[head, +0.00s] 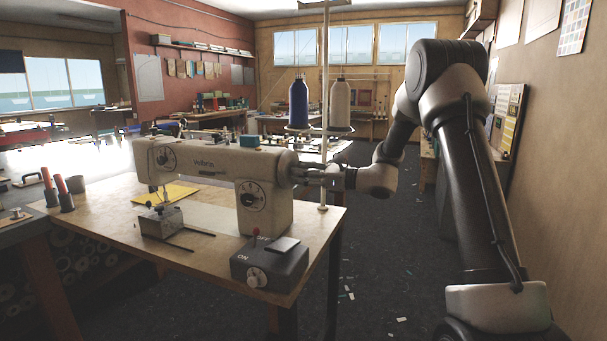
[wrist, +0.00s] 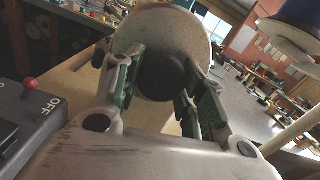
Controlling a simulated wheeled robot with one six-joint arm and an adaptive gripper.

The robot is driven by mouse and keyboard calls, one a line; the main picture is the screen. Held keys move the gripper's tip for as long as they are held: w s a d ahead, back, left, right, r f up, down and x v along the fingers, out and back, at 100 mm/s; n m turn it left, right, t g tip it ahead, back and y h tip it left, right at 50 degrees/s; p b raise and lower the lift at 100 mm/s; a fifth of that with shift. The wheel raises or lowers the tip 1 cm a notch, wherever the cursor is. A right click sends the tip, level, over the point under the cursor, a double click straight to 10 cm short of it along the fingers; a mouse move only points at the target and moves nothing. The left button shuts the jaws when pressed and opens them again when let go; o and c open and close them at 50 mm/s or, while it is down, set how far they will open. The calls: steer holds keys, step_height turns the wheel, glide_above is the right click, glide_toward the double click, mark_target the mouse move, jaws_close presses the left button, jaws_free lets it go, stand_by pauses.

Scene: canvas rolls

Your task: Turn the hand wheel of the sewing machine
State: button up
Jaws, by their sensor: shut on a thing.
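The cream sewing machine (head: 215,165) stands on a wooden table, its arm running left to right. Its right end faces my gripper (head: 303,172), which reaches in from the right. In the wrist view, my gripper (wrist: 158,85) has one finger on each side of the hand wheel (wrist: 165,76), a dark round part in front of a pale, speckled round face (wrist: 160,30). The fingers are closed on the wheel.
A thread stand with a blue spool (head: 298,102) and a pale spool (head: 340,103) rises close behind my gripper. A dark ON/OFF switch box (head: 268,265) sits at the table's front right. Yellow cloth (head: 168,193) lies under the needle end. The floor right of the table is open.

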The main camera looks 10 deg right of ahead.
steer(key=m, duration=0.7)
steer(key=shift+s+a, duration=0.1)
steer(key=shift+s, duration=0.1)
stand_by(0.4)
steer(key=o, duration=1)
steer(key=v, duration=1.2)
steer(key=shift+a, duration=0.1)
